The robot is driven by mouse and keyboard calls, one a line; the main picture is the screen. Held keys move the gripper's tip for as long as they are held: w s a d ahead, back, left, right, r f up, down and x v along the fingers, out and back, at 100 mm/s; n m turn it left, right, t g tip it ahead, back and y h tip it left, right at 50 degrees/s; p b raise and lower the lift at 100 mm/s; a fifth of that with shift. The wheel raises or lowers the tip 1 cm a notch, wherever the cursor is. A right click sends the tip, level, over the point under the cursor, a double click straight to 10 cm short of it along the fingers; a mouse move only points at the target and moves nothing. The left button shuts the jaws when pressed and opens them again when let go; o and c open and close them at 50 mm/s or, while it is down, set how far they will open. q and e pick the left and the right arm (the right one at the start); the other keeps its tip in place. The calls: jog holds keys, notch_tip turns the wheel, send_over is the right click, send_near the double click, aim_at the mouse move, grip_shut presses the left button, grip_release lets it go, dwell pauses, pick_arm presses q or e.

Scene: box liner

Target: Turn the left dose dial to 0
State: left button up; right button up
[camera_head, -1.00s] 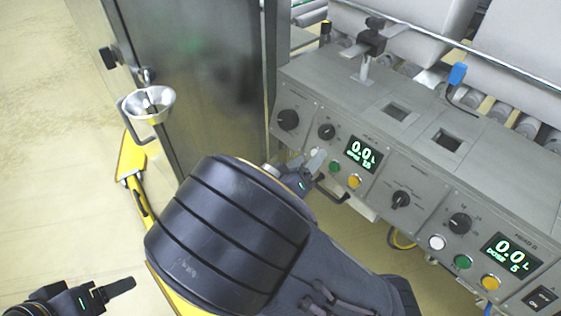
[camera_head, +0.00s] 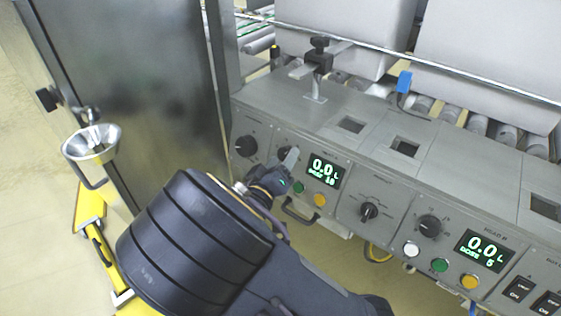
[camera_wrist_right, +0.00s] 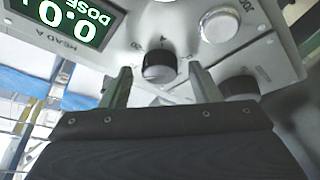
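The left dose dial is a black round knob on the grey panel of head A. In the right wrist view the dial (camera_wrist_right: 158,68) shows between the two spread fingers of the right gripper (camera_wrist_right: 162,80), with gaps on both sides. The gripper is open and holds nothing. The head A display (camera_head: 324,171) reads 0.0 L, with a small dose line whose number I cannot read surely. My left gripper is out of view.
A larger black knob (camera_head: 246,146) sits left of the dial. A white button (camera_wrist_right: 220,24) is close to it in the wrist view. Green (camera_head: 299,187) and orange (camera_head: 320,200) buttons and a dark handle (camera_head: 297,214) are below. A metal funnel (camera_head: 92,146) hangs at left.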

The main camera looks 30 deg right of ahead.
jog(key=c, duration=0.9)
jog(key=shift+n, duration=0.4)
